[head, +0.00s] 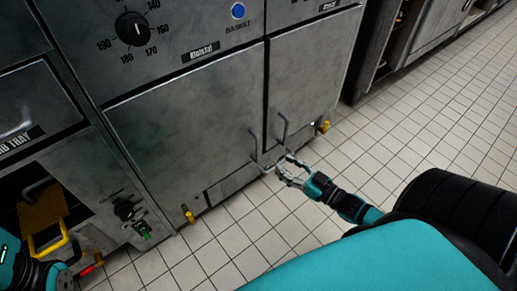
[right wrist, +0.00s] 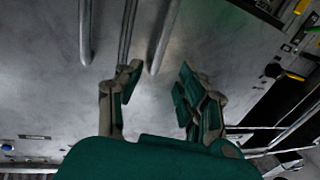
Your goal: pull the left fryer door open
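The left fryer door (head: 180,130) is a grey steel panel that looks closed, flush with the right fryer door (head: 312,80). Its vertical bar handle (head: 256,148) is near its lower right edge. My right gripper (head: 290,172) is just right of the handle's lower end in the head view. In the right wrist view its two fingers (right wrist: 158,88) are spread apart, and the left door's handle (right wrist: 164,38) lines up with the gap between them. I cannot tell whether they touch it. My left gripper is not in view; only part of my left arm shows at lower left.
The right door's handle (head: 283,127) stands close beside the left one. A control panel with a black knob (head: 132,28) is above the door. A yellow part (head: 43,212) is in the open bay at left. The tiled floor (head: 225,238) in front is clear.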

